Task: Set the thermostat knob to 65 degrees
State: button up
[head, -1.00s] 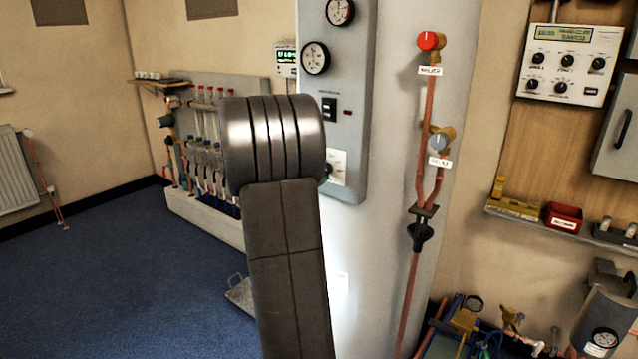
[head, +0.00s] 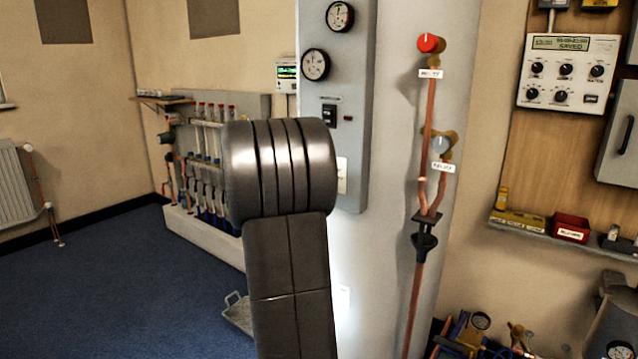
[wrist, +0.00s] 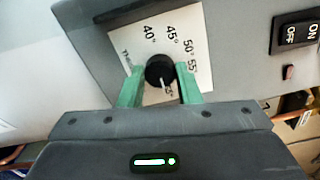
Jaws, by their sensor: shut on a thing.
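The thermostat knob (wrist: 159,72) is a round black knob with a white pointer line, in the middle of the wrist view. It sits on a white dial plate (wrist: 118,45) marked 40°, 45°, 50° and 55°. The pointer slants down and slightly right, toward a label near the lower edge that is partly covered and not clearly readable. My gripper (wrist: 159,78) is shut on the knob, with one green finger on its left and one on its right. In the head view my arm hides the knob and gripper; only a strip of the dial plate (head: 342,175) shows.
The grey control panel (head: 353,130) carries two gauges above a black switch (head: 329,114); the switch also shows at the wrist view's upper right (wrist: 297,32). Copper pipes with a red-knobbed valve (head: 430,43) stand to the right. Blue floor (head: 110,280) is open at left.

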dwell(0.3)
jog(key=o, duration=1)
jog(key=shift+c, duration=0.2)
jog(key=p+v, duration=0.1)
jog(key=v, duration=1.3)
jog(key=shift+w, duration=0.1)
jog(key=x, duration=1.3)
jog(key=shift+w+d+b, duration=0.3)
jog(key=shift+b, duration=0.15)
